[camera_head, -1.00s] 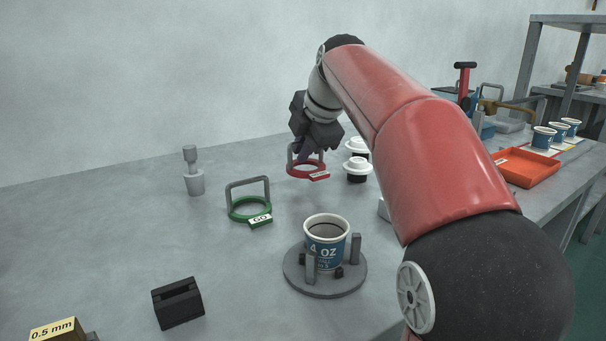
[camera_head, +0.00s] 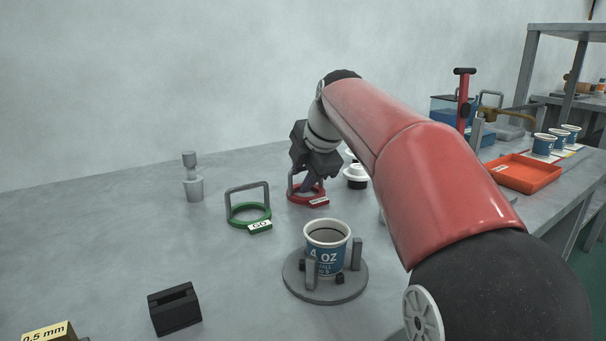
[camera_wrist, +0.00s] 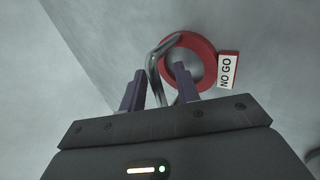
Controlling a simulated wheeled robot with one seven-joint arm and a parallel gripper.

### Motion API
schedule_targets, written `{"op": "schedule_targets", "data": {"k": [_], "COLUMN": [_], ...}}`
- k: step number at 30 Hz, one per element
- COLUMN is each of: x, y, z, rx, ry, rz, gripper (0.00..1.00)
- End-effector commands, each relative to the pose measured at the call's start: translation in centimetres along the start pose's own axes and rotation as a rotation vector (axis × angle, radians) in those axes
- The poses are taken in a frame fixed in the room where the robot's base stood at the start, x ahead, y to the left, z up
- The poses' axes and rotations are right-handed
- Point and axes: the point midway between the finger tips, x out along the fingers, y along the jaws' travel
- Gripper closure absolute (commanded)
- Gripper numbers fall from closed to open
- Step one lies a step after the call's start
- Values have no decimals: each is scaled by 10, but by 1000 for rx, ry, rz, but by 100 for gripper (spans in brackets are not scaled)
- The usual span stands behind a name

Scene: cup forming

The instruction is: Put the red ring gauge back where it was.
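The red ring gauge (camera_head: 306,196) with a grey handle and a "NO GO" tag appears to rest on the table, behind and right of the green ring gauge (camera_head: 249,215). In the wrist view the red ring (camera_wrist: 190,53) lies just past my fingertips. My gripper (camera_head: 308,184) is low over it, pointing down. In the wrist view its two fingers (camera_wrist: 160,86) stand apart on either side of the grey handle (camera_wrist: 153,72), with a gap showing.
A paper cup (camera_head: 326,240) stands in a round grey fixture (camera_head: 325,290) in front. White-topped pieces (camera_head: 355,172) stand close right of the red ring.

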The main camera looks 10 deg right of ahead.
Motion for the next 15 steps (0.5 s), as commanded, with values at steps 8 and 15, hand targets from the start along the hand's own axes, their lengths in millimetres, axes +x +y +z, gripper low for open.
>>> {"op": "schedule_targets", "data": {"k": [8, 15], "x": [-4, -45], "y": [3, 3], "z": [0, 0], "rx": [0, 0], "ry": [0, -2], "rz": [0, 4], "gripper": [68, 68]}}
